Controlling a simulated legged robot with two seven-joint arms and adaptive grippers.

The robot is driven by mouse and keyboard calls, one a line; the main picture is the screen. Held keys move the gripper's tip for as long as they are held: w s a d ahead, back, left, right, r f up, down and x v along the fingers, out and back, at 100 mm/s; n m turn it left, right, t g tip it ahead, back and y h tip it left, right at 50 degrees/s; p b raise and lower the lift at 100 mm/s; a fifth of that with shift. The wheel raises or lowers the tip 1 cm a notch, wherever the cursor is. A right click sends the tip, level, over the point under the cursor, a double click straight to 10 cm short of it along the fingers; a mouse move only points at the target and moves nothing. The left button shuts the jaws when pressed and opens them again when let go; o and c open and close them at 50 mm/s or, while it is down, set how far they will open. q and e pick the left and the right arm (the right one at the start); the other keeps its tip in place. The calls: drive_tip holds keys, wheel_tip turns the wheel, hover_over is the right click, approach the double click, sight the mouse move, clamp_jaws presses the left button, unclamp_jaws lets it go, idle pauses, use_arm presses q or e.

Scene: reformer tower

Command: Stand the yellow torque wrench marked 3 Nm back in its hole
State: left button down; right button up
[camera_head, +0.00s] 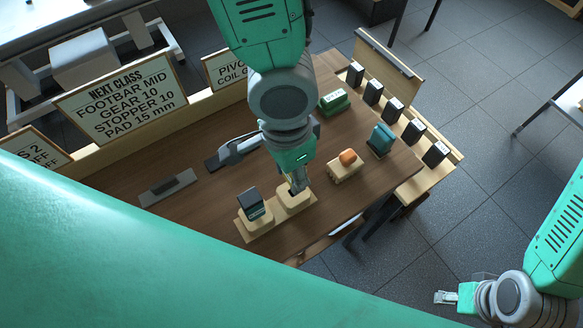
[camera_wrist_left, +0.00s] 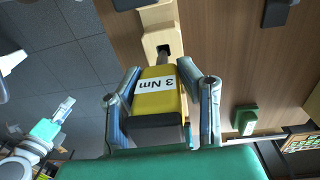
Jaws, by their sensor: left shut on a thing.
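The yellow torque wrench with the white "3 Nm" label (camera_wrist_left: 158,92) is between the fingers of my left gripper (camera_wrist_left: 163,105), which is shut on it. Its dark lower end points at the hole in a pale wooden block (camera_wrist_left: 160,38); I cannot tell how far it is in. In the head view my left gripper (camera_head: 297,182) hangs directly over this right-hand block (camera_head: 296,203) of the wooden stand and mostly hides the wrench. A dark wrench (camera_head: 251,203) stands in the left-hand block. My right gripper (camera_head: 446,297) is away from the table at lower right, its fingers too small to judge.
A wooden holder with an orange knob (camera_head: 348,157), a teal block (camera_head: 381,139) and a green block (camera_head: 334,100) are nearby. Several dark blocks line the right-hand shelf (camera_head: 394,108). A grey plate (camera_head: 168,187) lies at left. A sign (camera_head: 120,98) stands behind.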

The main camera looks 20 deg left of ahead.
use_arm(q)
drive_tip(key=shift+f+b, duration=1.55)
drive_tip(key=shift+f, duration=0.8)
drive_tip(key=c, duration=1)
unclamp_jaws()
drive_tip(key=shift+c, duration=0.2)
drive_tip(key=shift+r, duration=0.1)
drive_tip(key=shift+r, duration=0.35)
drive_tip(key=r, duration=1)
drive_tip(key=shift+w+a+r, duration=0.25)
drive_tip(key=shift+a+r, duration=0.05)
drive_tip(key=shift+r, duration=0.1)
